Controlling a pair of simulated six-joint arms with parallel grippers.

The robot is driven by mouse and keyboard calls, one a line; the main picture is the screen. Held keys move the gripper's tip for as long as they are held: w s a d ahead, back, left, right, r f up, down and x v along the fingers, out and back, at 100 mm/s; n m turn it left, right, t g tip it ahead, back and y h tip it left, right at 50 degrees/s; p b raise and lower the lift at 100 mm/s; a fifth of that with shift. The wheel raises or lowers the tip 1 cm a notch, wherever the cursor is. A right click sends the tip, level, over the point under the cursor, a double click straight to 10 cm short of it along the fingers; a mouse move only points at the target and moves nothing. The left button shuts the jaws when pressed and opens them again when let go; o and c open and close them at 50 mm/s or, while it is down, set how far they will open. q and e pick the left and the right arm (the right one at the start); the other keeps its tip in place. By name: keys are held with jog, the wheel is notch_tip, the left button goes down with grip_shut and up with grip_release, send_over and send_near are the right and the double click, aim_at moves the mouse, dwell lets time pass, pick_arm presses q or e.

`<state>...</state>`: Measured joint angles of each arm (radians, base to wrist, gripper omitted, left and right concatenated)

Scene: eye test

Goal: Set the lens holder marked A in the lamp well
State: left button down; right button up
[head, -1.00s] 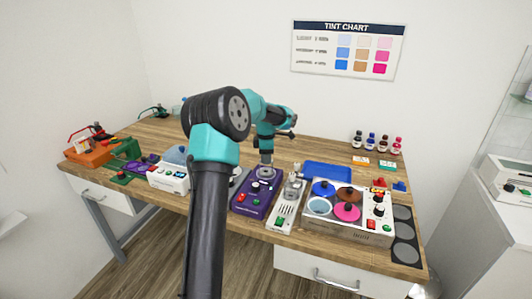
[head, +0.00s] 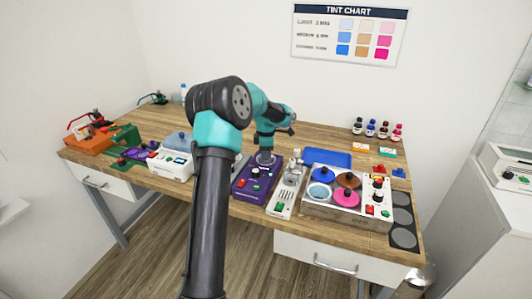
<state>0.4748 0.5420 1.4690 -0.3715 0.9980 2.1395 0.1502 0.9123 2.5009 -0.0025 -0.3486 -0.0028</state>
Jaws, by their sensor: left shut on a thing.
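My left gripper (head: 265,152) points down over the back part of a purple device (head: 254,184) near the table's front edge. It is shut on a small round grey thing, which I take to be the lens holder (head: 265,160). The gripper mostly hides it, and no letter A can be read. The lamp well appears to be the round place at the back of the purple device, under the gripper. I cannot tell whether the holder touches it. My right gripper is not in view.
Right of the purple device stand a slim pale device (head: 284,201) and a steel unit (head: 330,212) with several coloured lids. A white device (head: 171,164) is at left. A blue tray (head: 327,158) lies behind. The table's back middle is clear.

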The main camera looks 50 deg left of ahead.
pick_arm(q)
jog(key=shift+f, duration=0.25)
dwell(0.8)
jog(key=c, duration=0.5)
grip_release()
jog(key=shift+r, duration=3)
